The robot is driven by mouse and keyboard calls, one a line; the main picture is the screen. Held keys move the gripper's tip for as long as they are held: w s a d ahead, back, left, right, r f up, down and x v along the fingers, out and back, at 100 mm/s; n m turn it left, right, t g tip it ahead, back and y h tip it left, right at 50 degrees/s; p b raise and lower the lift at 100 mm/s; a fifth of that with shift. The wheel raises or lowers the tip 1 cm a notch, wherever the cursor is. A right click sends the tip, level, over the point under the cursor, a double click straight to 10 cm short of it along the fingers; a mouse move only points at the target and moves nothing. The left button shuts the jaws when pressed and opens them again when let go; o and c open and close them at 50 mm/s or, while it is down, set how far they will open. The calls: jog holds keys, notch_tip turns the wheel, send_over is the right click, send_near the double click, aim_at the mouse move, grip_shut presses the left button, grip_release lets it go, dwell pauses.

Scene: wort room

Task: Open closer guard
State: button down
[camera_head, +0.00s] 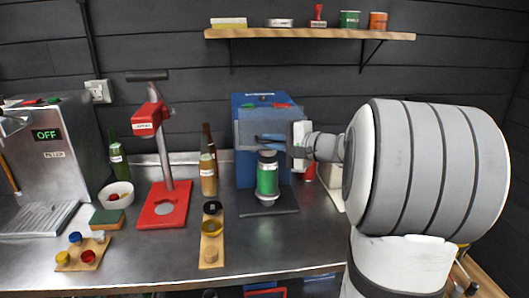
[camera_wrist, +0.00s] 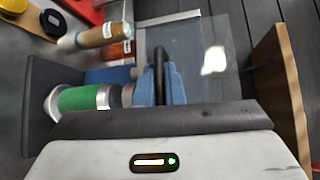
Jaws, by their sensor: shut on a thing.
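The blue closer (camera_head: 245,172) stands against the back wall on the steel bench. Its guard is a see-through panel (camera_head: 248,122) across the upper front of the closer; it also shows in the wrist view (camera_wrist: 212,50). A green can (camera_head: 267,178) stands upright in the closer, below the panel's lower edge in the head view. It also shows in the wrist view (camera_wrist: 76,99). My gripper (camera_head: 270,139) reaches in from the right. Its blue fingers (camera_wrist: 158,85) are shut on the guard's black bar handle (camera_wrist: 159,58). The fingers hide part of the handle.
A red press (camera_head: 165,205) and bottles (camera_head: 208,172) stand left of the closer. A wooden board with round pieces (camera_head: 220,258) lies in front. A shelf (camera_head: 310,34) hangs above. The bench front is partly clear. A brown board (camera_wrist: 280,85) is at the right in the wrist view.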

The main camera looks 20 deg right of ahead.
jog(key=shift+r, duration=0.15)
jog(key=c, duration=1.8)
grip_release()
jog(key=shift+s, duration=0.1)
jog(key=b+v, duration=0.1)
jog(key=v, duration=0.6)
jog(key=shift+s+d, duration=0.2)
jog(key=shift+s, duration=0.15)
